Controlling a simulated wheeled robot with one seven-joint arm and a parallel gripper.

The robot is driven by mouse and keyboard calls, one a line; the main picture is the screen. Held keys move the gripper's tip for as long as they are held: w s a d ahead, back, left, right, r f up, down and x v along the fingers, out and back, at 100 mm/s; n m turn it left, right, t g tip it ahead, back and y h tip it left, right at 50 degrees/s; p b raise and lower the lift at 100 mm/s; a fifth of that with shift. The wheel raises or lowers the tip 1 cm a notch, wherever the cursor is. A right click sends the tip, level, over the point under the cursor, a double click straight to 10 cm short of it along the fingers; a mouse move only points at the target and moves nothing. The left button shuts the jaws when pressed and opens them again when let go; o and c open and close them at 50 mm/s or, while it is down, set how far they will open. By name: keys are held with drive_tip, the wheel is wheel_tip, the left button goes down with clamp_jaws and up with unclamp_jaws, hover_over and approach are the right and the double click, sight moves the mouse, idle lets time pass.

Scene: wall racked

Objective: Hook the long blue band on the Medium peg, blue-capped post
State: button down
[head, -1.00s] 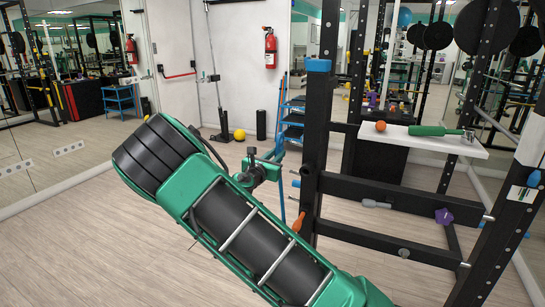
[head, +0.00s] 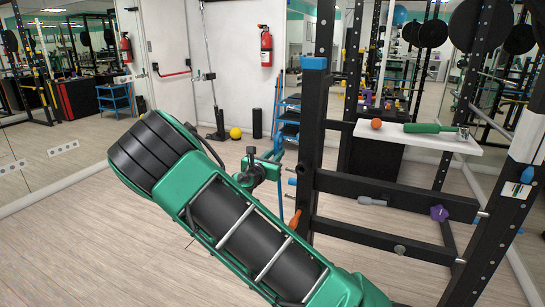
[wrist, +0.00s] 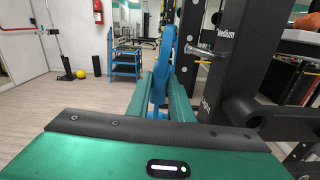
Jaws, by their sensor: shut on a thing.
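My gripper (head: 262,168) is shut on the long blue band (wrist: 160,72), which stands up between the green fingers in the wrist view (wrist: 158,98). In the head view, a thin blue strand of the band (head: 281,203) hangs below my gripper. The blue-capped post (head: 313,110) is black and stands just right of my gripper. In the wrist view, the silver Medium peg (wrist: 203,53) juts left from the post beside its "Medium" label. The band is left of the peg and does not appear to be around it; the depth gap is hard to judge.
The rack's black crossbars (head: 395,195) run right from the post. A blue step-shelf (wrist: 126,66) stands behind. Floor to the left is clear.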

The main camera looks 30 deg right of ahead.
drive_tip(key=shift+s+d, duration=1.35)
drive_tip(key=shift+s, duration=0.3)
drive_tip(key=shift+s+d, duration=0.15)
drive_tip(key=shift+s, duration=0.1)
drive_tip(key=shift+f, duration=0.5)
idle(0.6)
idle(0.5)
drive_tip(key=c, duration=1.5)
unclamp_jaws()
